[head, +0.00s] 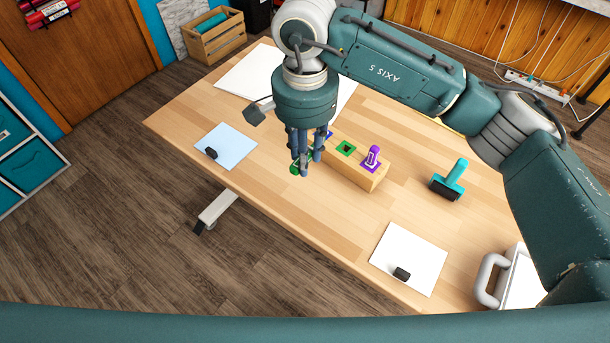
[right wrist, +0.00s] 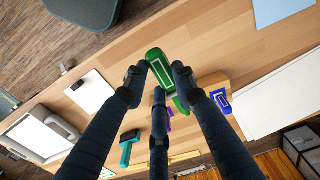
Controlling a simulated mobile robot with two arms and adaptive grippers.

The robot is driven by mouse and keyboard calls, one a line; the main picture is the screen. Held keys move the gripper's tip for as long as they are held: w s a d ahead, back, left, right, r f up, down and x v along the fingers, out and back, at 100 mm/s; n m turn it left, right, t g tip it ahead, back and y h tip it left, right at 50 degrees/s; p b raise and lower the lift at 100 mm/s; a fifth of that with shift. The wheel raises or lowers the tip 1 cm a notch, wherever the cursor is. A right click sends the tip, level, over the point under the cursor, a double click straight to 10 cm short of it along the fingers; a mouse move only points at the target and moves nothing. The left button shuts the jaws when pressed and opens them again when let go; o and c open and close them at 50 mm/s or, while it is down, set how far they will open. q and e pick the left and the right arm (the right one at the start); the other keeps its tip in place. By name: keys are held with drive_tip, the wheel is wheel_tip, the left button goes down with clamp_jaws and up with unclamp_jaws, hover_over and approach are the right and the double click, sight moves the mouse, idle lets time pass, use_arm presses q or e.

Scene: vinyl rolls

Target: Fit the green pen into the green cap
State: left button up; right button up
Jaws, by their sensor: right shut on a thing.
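My right gripper (head: 304,166) is shut on the green pen (head: 297,169), which also shows between the fingers in the right wrist view (right wrist: 158,68). The pen is at the near left side of a wooden block, apart from the green cap. The green cap (head: 346,148) is a green square with a dark opening, set in the block's top and empty. In the right wrist view the pen and fingers hide most of the cap. My left gripper is not in view.
A blue sheet (head: 228,143) and a white sheet (head: 412,255) each bear a black object.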

drive_tip(key=shift+r, duration=1.2)
